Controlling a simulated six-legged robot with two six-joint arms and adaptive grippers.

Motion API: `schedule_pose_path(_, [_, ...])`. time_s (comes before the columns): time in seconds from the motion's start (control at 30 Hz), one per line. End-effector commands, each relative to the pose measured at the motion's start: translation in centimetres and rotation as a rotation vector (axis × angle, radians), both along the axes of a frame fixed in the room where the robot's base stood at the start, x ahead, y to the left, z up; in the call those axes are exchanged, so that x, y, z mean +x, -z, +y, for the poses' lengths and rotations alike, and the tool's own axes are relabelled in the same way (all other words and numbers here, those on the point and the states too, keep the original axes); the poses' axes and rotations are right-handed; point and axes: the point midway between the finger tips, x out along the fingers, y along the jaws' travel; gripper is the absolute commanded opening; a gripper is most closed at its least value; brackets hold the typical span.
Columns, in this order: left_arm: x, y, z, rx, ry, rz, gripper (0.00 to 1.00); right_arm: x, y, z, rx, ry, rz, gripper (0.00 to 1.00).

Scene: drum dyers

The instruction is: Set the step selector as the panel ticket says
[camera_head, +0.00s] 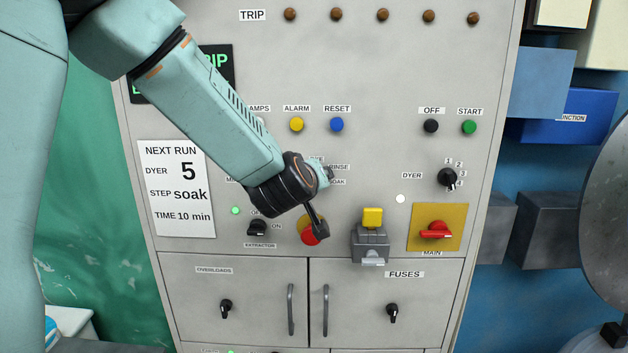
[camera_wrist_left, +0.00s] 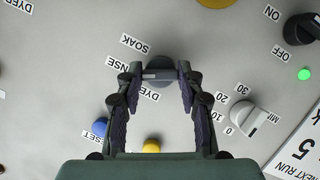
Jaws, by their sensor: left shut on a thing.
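The panel ticket (camera_head: 181,228) reads NEXT RUN, DYER 5, STEP soak, TIME 10 min. The step selector (camera_wrist_left: 159,70) is a dark grey knob in the left wrist view, with labels DYE, RINSE and SOAK (camera_wrist_left: 135,44) beside it. My left gripper (camera_wrist_left: 160,86) is shut on this knob, one finger on each side. In the head view my left gripper (camera_head: 320,200) is at the panel and hides most of the selector; parts of the RINSE and SOAK labels show. I cannot tell which label the knob points at. My right gripper is not in view.
A red button (camera_head: 310,238) is just below my left gripper, partly covered. The extractor switch (camera_head: 257,228), yellow-topped grey block (camera_head: 370,245), red main switch (camera_head: 436,231) and dyer selector (camera_head: 447,178) are nearby. Yellow alarm (camera_head: 296,124) and blue reset (camera_head: 336,124) buttons are above.

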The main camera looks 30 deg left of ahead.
Motion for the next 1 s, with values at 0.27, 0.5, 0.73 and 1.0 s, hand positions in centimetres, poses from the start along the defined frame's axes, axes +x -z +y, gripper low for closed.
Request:
schedule_pose_path(0.27, [0.36, -0.69, -0.07, 0.234, -0.004, 0.123, 0.06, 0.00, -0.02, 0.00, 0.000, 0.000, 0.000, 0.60])
schedule_pose_path(0.5, [0.44, -0.66, -0.22, 0.428, -0.005, 0.243, 0.06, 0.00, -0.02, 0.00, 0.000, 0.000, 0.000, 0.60])
schedule_pose_path(0.73, [0.50, -0.61, -0.36, 0.603, -0.004, 0.352, 0.06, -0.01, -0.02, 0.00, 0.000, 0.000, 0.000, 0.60])
schedule_pose_path(1.0, [0.54, -0.57, -0.42, 0.762, -0.005, 0.450, 0.06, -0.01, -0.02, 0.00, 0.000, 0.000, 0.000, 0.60])
